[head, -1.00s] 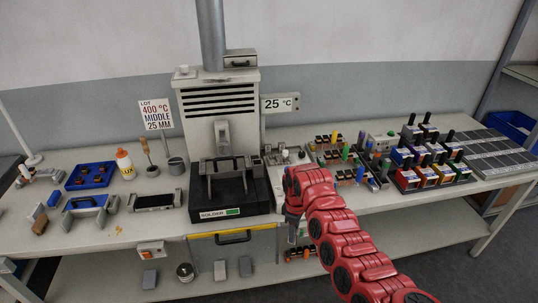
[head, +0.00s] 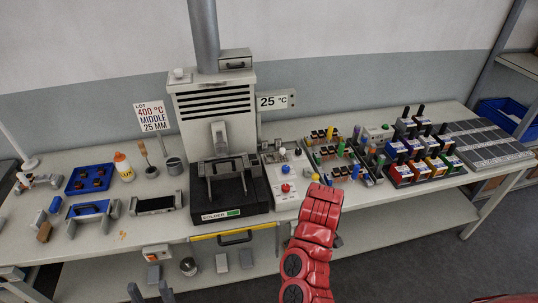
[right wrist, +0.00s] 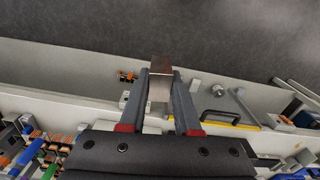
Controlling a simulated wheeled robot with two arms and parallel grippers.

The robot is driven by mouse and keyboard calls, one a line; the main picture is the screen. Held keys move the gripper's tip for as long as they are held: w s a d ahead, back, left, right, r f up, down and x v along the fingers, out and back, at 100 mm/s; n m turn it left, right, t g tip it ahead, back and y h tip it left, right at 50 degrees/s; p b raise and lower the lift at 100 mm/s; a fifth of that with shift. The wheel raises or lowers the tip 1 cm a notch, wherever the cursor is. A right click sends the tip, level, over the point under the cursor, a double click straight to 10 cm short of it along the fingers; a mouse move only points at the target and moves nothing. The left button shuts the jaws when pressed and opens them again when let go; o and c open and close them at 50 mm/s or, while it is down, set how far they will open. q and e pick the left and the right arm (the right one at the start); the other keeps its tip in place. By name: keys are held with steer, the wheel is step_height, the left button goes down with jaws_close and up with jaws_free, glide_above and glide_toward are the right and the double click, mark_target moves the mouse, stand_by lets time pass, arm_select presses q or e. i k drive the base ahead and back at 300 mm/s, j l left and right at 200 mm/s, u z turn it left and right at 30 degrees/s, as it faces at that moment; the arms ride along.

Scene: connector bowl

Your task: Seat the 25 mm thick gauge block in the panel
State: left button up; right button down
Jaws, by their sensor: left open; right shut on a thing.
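My right gripper (right wrist: 161,88) is shut on a metal block (right wrist: 160,66), held between its two grey fingers in the right wrist view. Its thickness cannot be read. In the head view the red right arm hides the right gripper and the block. A pale panel with red, white and blue knobs (head: 279,187) lies on the bench right of the black solder unit; I cannot tell whether it is the task's panel. My left gripper (head: 150,292) is open and empty at the bottom edge of the head view, in front of the bench.
A sign (head: 152,116) reads "LOT 400 °C MIDDLE 25 MM"; a display (head: 272,101) reads 25 °C. The black solder unit (head: 228,205) stands mid-bench. Connector trays (head: 335,155) and coloured bins (head: 415,172) crowd the right. Grey blocks (head: 222,262) lie on the lower shelf.

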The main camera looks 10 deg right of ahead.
mark_target(301, 167)
steer(key=i, duration=1.3)
